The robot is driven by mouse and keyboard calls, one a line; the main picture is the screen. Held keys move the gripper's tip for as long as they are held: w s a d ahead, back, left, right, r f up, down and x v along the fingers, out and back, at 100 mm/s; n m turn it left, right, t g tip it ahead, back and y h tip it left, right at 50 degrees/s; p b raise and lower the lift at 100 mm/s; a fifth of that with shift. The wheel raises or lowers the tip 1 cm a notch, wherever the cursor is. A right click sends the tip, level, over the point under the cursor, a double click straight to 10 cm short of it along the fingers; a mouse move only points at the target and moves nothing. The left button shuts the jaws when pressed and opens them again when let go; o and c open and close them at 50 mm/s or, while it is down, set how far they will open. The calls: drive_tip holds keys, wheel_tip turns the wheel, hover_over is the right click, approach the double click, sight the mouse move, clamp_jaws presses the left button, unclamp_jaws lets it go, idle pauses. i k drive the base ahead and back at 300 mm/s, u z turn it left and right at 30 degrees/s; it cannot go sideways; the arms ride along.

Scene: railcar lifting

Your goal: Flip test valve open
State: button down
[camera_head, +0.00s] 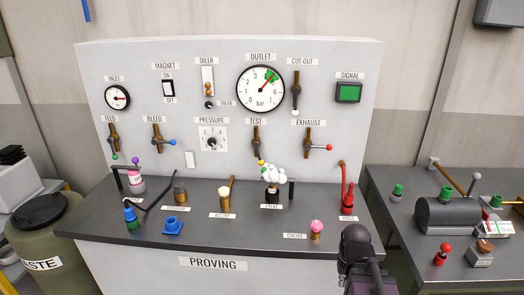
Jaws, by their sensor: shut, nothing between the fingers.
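The test valve (256,141) is on the upright panel under the TEST label, below and left of the outlet gauge. Its brass-coloured body stands vertical, and its lever points down to a yellow knob (261,162). My gripper (355,236) is at the bottom right, in front of the bench edge, well below and right of the test valve and apart from it. It is shut and empty; its fingertips are hard to make out against its dark body.
White puffs (273,173) cover the top of the bench valve just below the yellow knob. The exhaust valve (312,145) has a red-knobbed lever pointing right. A red hose fitting (347,197) and a pink-topped item (316,229) stand near my gripper. A side table (405,240) is right.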

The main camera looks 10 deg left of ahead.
sight(254, 143)
drive_tip(key=i, duration=0.9)
drive_tip(key=z, duration=0.35)
